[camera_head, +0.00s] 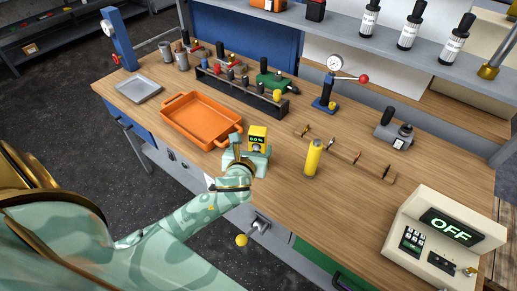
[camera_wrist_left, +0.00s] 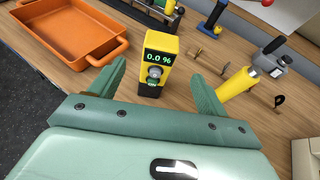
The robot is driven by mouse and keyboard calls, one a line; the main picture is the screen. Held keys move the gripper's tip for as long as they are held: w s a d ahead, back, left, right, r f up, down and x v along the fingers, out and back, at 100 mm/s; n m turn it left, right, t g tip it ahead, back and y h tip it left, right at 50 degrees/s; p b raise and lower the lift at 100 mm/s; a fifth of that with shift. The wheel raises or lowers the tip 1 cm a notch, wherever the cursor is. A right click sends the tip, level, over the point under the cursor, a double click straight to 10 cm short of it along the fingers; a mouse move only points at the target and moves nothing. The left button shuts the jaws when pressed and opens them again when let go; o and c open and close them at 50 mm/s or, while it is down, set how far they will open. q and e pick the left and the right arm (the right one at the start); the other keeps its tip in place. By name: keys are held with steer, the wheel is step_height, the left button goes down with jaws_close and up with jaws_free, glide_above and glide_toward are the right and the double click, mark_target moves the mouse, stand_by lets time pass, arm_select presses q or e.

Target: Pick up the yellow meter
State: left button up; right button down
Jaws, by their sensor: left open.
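The yellow meter (camera_head: 258,137) stands upright on the wooden workbench, just right of the orange tray. Its small dark display reads about 0.0 %. In the left wrist view the meter (camera_wrist_left: 158,62) stands beyond and between the two fingers, with a round grey knob on its front and a black lower part. My left gripper (camera_head: 247,160) is at the near side of the meter. In the wrist view the left gripper (camera_wrist_left: 162,90) is open, with nothing held between its fingers. My right gripper is not in view.
The orange tray (camera_head: 167,127) lies close on the left. A yellow cylinder (camera_head: 313,158) stands to the right, near a row of brass hooks (camera_head: 357,158). A tool rack (camera_head: 240,91) is behind. A box reading OFF (camera_head: 440,243) sits at the right front.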

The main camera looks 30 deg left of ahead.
mark_target(256, 137)
arm_select(q)
steer(key=x, duration=0.4)
steer(key=shift+f+b, duration=0.1)
steer(key=shift+b, duration=0.25)
steer(key=shift+w+a+f, duration=0.15)
steer(key=shift+w+a, duration=0.05)
steer(key=shift+w, duration=0.25)
steer(key=b+x, duration=0.2)
steer(key=x, duration=0.2)
steer(key=shift+w+a, duration=0.15)
steer(key=shift+w, duration=0.25)
steer(key=shift+s, duration=0.1)
jaws_close()
